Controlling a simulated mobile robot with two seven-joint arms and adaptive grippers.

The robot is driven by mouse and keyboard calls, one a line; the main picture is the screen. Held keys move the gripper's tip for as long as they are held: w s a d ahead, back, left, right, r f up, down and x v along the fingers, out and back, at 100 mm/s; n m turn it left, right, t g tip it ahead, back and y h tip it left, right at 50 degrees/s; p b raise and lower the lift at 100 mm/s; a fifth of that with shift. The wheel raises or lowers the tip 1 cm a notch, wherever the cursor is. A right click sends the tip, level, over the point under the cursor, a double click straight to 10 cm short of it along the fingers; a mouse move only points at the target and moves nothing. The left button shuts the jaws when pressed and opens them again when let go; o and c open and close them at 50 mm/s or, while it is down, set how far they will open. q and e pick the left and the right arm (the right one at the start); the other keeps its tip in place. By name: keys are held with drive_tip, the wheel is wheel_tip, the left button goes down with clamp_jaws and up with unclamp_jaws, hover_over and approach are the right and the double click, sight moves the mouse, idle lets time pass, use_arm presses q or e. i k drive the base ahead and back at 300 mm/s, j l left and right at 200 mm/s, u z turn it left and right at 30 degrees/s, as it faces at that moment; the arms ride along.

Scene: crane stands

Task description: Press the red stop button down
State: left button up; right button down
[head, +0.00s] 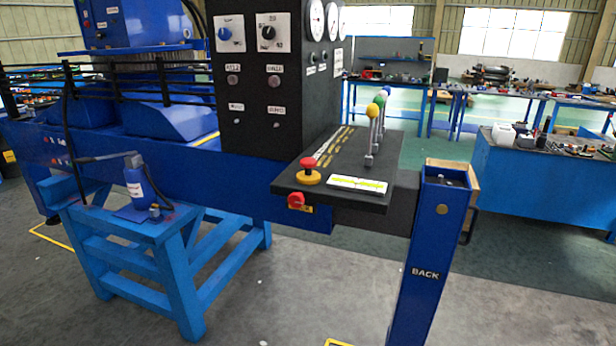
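The red stop button (307,163) is a mushroom-shaped cap on a round yellow base (307,177). It stands near the left front edge of the dark control panel (330,198). A second red knob (296,200) sits on the panel's front face, just below it, beside a small yellow label. Which of the two the task means is not marked. Neither of my grippers shows in the head view.
Several levers with coloured balls (372,110) rise from the panel right of the button. A black gauge box (270,80) stands behind it. A blue post (432,250) marked BACK stands at right. A blue stand (150,235) carries a hand pump (137,185). Floor in front is clear.

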sight(307, 163)
drive_tip(key=i+l, duration=0.2)
drive_tip(key=i, duration=0.15)
drive_tip(key=i+l+u, duration=0.1)
drive_tip(key=i, duration=0.25)
drive_tip(key=i+l, duration=0.1)
drive_tip(key=l, duration=0.35)
drive_tip(key=i+l+u, duration=0.1)
drive_tip(key=l, duration=0.35)
drive_tip(key=i+l+u, duration=0.1)
drive_tip(key=l, duration=0.35)
